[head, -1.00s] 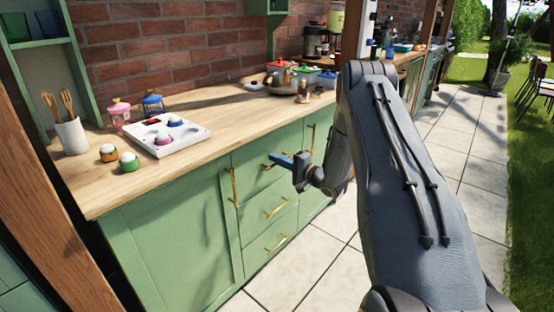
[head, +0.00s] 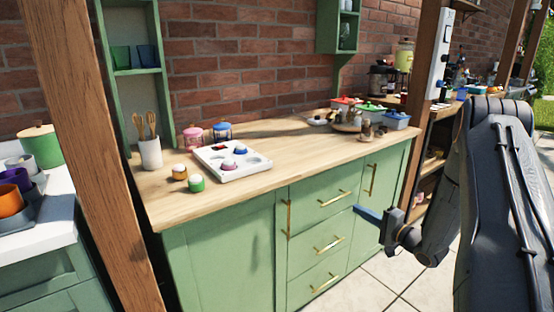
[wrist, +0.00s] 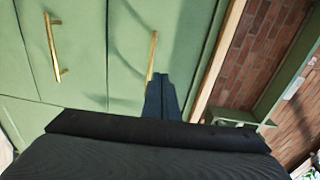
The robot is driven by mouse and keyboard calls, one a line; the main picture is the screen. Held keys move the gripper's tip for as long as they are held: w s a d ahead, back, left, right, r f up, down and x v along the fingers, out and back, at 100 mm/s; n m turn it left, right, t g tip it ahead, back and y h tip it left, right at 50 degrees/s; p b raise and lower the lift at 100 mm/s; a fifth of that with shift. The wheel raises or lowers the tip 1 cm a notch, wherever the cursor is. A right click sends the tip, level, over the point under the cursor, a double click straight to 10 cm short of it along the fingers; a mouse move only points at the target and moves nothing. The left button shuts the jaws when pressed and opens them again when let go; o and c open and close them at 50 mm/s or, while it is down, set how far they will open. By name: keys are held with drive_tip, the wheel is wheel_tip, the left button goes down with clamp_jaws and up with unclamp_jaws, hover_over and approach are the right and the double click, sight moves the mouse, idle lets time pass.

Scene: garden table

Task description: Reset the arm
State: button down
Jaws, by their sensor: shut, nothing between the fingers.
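My gripper (head: 359,209) is at the right of the head view, in front of the green cabinet's drawers and below the countertop level. Its blue fingers are together with nothing between them. In the wrist view the shut fingers (wrist: 161,78) point towards the green cabinet front (wrist: 100,70), near a brass handle (wrist: 152,58). I cannot tell how far the fingertips are from the cabinet. My arm folds down along the right side of the head view.
The wooden countertop (head: 300,148) holds a white tray (head: 262,172) with round-topped items, two loose small jars (head: 196,183), a utensil pot (head: 150,153) and several lidded containers at the back right. A wooden post (head: 420,90) stands near my arm. Paved floor (head: 350,290) is clear.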

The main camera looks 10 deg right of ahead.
wheel_tip(320, 180, up, 6)
drive_tip(key=w+a+n+g+h+p, duration=0.2)
drive_tip(key=a+n+g+h, duration=0.1)
drive_tip(key=h, duration=0.2)
drive_tip(key=s+a+r+n+g+h+p, duration=0.2)
drive_tip(key=s+a+r+g+h, duration=0.15)
drive_tip(key=s, duration=0.35)
drive_tip(key=s+a+r+n+g+p, duration=0.1)
drive_tip(key=s+a+r+n+g, duration=0.1)
drive_tip(key=s, duration=0.9)
drive_tip(key=s+a+r+n+g+p, duration=0.1)
drive_tip(key=s+a+r+n+g, duration=0.1)
drive_tip(key=s+a, duration=0.5)
drive_tip(key=s+a+r+n+g+p, duration=0.1)
drive_tip(key=s+a+r+n+g, duration=0.2)
drive_tip(key=s, duration=1.2)
drive_tip(key=shift+a+r+g, duration=0.45)
drive_tip(key=shift+a+g, duration=0.3)
drive_tip(key=shift+g, duration=0.3)
drive_tip(key=shift+d, duration=0.1)
